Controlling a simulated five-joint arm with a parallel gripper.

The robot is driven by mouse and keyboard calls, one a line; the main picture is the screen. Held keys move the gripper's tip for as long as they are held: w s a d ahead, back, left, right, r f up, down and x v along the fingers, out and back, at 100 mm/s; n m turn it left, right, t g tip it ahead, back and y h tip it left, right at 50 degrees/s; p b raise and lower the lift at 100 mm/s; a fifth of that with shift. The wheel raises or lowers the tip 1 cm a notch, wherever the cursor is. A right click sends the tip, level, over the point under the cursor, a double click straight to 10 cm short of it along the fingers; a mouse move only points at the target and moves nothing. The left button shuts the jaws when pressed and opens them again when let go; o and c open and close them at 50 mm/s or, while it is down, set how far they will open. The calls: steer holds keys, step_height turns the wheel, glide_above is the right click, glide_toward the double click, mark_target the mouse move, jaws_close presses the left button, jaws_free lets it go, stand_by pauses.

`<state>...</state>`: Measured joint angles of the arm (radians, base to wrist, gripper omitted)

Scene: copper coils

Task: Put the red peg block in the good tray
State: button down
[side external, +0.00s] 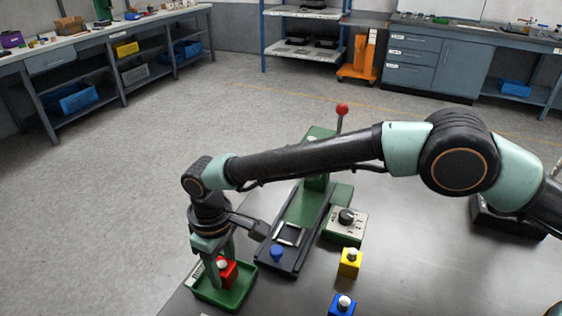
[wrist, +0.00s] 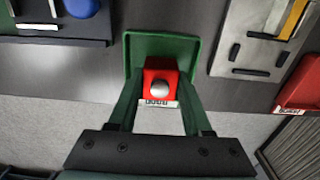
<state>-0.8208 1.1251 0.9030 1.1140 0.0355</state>
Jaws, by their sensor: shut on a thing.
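The red peg block (side external: 229,276) has a pale rounded peg on top and is inside or just over the green tray (side external: 239,295). In the wrist view, the red block (wrist: 161,72) shows between my two fingers, with the green tray (wrist: 190,46) around and behind it. A white label (wrist: 158,104) on the tray's near edge is partly hidden, so I cannot read it fully. My gripper (side external: 217,262) points down into the tray and is shut on the red block. I cannot tell whether the block touches the tray floor.
A dark green press fixture (side external: 290,235) with a blue knob stands right of the tray. A yellow block (side external: 349,264) and a blue block (side external: 342,306) stand further right. The wrist view shows a red tray (wrist: 302,85) and a metal plate (wrist: 262,45) at right. The table edge is close to the green tray.

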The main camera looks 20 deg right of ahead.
steer(key=shift+f, duration=0.3)
steer(key=shift+c, duration=1.3)
jaws_free()
steer(key=shift+r, duration=3.5)
